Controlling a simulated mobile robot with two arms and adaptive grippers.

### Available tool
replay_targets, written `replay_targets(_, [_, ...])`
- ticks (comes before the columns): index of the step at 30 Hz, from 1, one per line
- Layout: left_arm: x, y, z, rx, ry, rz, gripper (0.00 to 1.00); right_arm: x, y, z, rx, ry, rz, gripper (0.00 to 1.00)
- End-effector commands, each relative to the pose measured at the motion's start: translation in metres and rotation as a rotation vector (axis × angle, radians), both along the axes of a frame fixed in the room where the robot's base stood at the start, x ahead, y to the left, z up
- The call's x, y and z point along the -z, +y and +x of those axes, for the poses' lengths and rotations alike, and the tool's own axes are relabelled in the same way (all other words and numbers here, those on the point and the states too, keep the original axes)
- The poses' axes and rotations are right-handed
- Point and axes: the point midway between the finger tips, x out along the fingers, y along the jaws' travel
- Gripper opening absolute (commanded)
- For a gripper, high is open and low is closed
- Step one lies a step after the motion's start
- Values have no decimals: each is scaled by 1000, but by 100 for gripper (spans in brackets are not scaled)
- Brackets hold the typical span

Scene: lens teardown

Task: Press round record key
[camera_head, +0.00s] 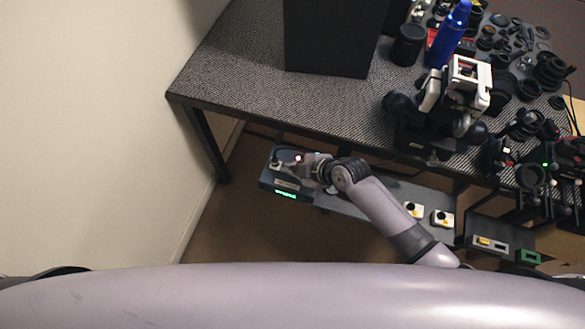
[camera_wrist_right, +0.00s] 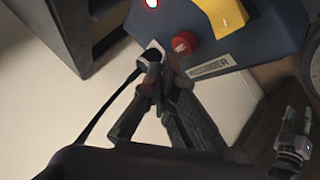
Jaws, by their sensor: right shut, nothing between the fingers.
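A blue-grey box (camera_wrist_right: 262,38) carries a round red key (camera_wrist_right: 184,43), which shows in the right wrist view just beyond and slightly right of my fingertips. In the head view the box (camera_head: 268,178) stands on a low shelf below the table, with a red light and a green display. My right gripper (camera_wrist_right: 160,66) is shut and empty, its fingertips close together beside the red key. I cannot tell whether they touch the box. In the head view the right gripper (camera_head: 300,165) is small over the box.
A dark cable (camera_wrist_right: 108,104) runs from the box near my fingers.

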Motion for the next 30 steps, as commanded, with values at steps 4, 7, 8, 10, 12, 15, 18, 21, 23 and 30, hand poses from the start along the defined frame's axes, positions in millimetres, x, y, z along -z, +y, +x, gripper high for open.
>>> replay_targets(4, [-4, 0, 0, 0, 0, 0, 33, -5, 0, 0, 0, 0, 0, 0])
replay_targets(7, [-4, 0, 0, 0, 0, 0, 33, -4, 0, 0, 1, 1, 0, 0])
replay_targets(8, [-4, 0, 0, 0, 0, 0, 33, -4, 0, 0, 1, 1, 0, 0])
replay_targets(10, [-4, 0, 0, 0, 0, 0, 33, -4, 0, 0, 0, 0, 0, 0])
replay_targets(12, [-5, 0, 0, 0, 0, 0, 33, -6, 0, 0, 0, 0, 0, 0])
replay_targets(15, [-11, 0, 0, 0, 0, 0, 33, -12, 0, 0, -1, -1, 0, 0])
replay_targets(18, [-20, 0, 0, 0, 0, 0, 33, -23, 0, 0, -1, -1, -1, 0])
replay_targets(21, [-30, 0, 0, 0, 0, 0, 33, -34, 0, 0, 0, -1, 0, 0])
replay_targets(23, [-35, 0, 0, 0, 0, 0, 33, -40, 0, 1, 0, -1, 0, 0])
replay_targets(30, [-55, 0, 0, -1, 0, 0, 33, -63, 0, 0, -1, -1, 0, 0])
